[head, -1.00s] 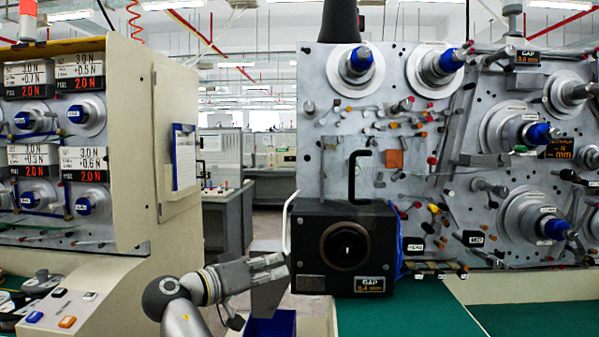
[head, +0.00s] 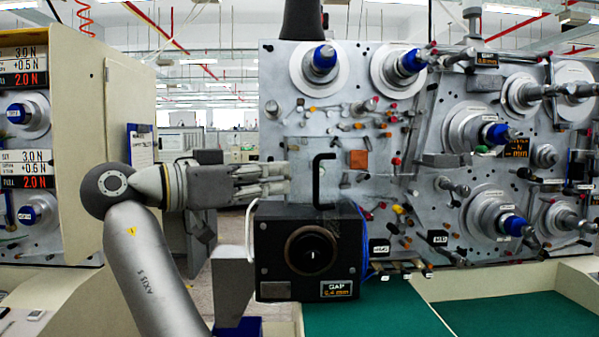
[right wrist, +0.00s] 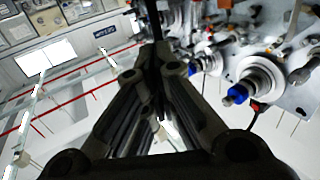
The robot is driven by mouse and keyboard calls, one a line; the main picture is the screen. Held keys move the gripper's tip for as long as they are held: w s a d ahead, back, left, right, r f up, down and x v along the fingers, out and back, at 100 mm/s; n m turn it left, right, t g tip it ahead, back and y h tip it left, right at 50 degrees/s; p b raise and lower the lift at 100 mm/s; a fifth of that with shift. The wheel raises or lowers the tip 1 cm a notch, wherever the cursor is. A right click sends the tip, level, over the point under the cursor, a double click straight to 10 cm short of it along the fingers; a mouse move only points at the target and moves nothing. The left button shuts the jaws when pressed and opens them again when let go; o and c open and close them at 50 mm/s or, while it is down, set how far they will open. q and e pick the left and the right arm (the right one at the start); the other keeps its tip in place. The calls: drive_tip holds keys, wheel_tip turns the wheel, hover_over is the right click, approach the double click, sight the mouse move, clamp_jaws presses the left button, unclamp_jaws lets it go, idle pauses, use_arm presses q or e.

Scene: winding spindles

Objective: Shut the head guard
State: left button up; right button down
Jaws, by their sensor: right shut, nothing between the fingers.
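The black head box (head: 285,235) has a round lens-like opening and a GAP display on its front. The head guard looks like a faint clear panel standing upright above the box, with a black bracket-shaped handle (head: 317,180) in front. My right gripper (head: 286,178) is shut and empty. In the head view it lies level, left of the handle and just above the box's top left corner, with its fingertips pointing right, apart from the handle in the picture. Its dark fingers (right wrist: 150,75) also fill the middle of the right wrist view. My left gripper is not in view.
The grey machine panel (head: 283,120) with blue-tipped spindles (head: 322,58) and many small guide pins stands behind the box. Green mats (head: 370,312) lie below. A beige cabinet (head: 85,130) stands at the left, with an aisle between it and the panel.

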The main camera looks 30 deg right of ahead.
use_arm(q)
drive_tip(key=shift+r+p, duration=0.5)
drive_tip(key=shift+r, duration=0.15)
use_arm(e)
drive_tip(key=d, duration=0.5)
